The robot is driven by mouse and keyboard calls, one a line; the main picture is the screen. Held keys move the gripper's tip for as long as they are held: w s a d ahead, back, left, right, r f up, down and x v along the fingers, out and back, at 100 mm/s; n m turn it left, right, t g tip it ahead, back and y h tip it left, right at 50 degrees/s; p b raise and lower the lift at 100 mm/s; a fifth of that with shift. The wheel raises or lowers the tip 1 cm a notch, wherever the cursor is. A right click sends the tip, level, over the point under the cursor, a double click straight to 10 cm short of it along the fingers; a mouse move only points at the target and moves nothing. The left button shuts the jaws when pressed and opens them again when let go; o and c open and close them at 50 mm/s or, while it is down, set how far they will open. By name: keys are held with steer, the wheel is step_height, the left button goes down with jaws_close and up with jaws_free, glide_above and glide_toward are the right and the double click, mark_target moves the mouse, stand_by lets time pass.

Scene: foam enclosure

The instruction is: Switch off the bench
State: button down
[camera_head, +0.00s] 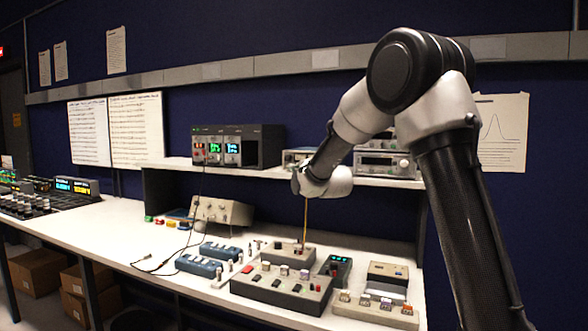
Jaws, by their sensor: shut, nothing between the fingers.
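The white workbench (140,225) runs along the wall. At its front right lies a wide grey control box (281,286) with several small knobs and switches on top. A smaller grey box (288,256) sits behind it, and a dark box with a green lit display (336,268) is to its right. My gripper (298,181) is at the end of my arm, above the smaller box, small and partly hidden by my wrist. It is shut with nothing held. A thin orange-brown rod (305,219) stands upright between the wrist and the smaller box; I cannot tell what it belongs to.
A shelf (255,170) carries a lit power supply (230,147) and other instruments (385,164). Blue boxes (200,265), a beige meter (222,211) and a black cable (148,266) lie left of the control boxes. More boxes (376,309) stand at the right end. Bare bench top lies at left centre.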

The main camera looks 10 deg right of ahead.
steer(key=s, duration=0.4)
steer(key=shift+s+d+r, duration=0.15)
steer(key=shift+s+d, duration=0.2)
steer(key=shift+s, duration=0.05)
